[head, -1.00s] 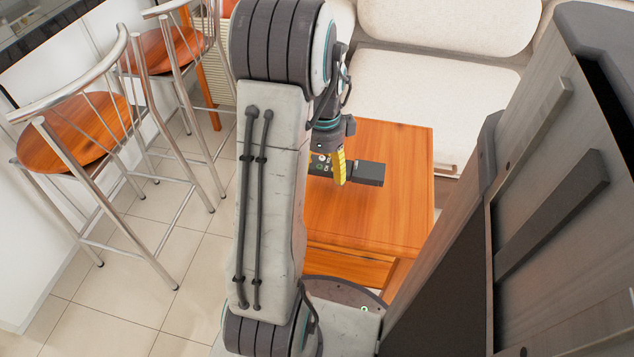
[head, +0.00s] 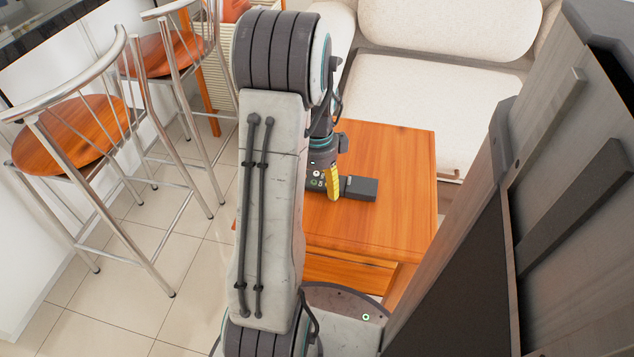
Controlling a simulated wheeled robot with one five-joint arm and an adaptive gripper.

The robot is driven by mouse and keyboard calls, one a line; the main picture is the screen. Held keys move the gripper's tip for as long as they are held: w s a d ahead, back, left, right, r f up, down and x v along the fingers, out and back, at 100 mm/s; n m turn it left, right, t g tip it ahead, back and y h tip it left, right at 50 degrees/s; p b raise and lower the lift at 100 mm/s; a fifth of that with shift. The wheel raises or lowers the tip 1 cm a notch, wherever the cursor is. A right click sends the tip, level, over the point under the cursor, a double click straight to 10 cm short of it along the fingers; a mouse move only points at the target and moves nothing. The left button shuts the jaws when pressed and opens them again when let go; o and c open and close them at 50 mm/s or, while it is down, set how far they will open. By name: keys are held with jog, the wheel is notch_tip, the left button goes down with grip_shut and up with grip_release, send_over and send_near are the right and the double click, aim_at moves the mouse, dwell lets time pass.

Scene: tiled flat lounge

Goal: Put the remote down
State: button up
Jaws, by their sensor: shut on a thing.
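My gripper (head: 333,183) points down over the wooden table (head: 395,225), with a yellow finger showing. It is shut on the remote (head: 360,188), a dark box-like bar that sticks out to the right of the finger. The remote is at or just above the table top; I cannot tell whether it touches. Its left part is hidden behind the gripper and my arm. My arm also covers the left part of the table.
A cream sofa (head: 430,95) stands behind the table. Two bar stools with wooden seats (head: 68,132) (head: 163,53) stand at the left. A grey wooden cabinet (head: 560,200) rises close on the right. The table's right part is bare.

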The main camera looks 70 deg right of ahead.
aim_at(317, 182)
jog(key=o, duration=0.8)
jog(key=shift+f, duration=0.15)
jog(key=o, duration=0.4)
jog(key=shift+o, duration=0.2)
notch_tip(317, 182, up, 12)
jog(key=p, duration=0.4)
jog(key=shift+r+p, duration=0.2)
jog(key=shift+p, duration=0.2)
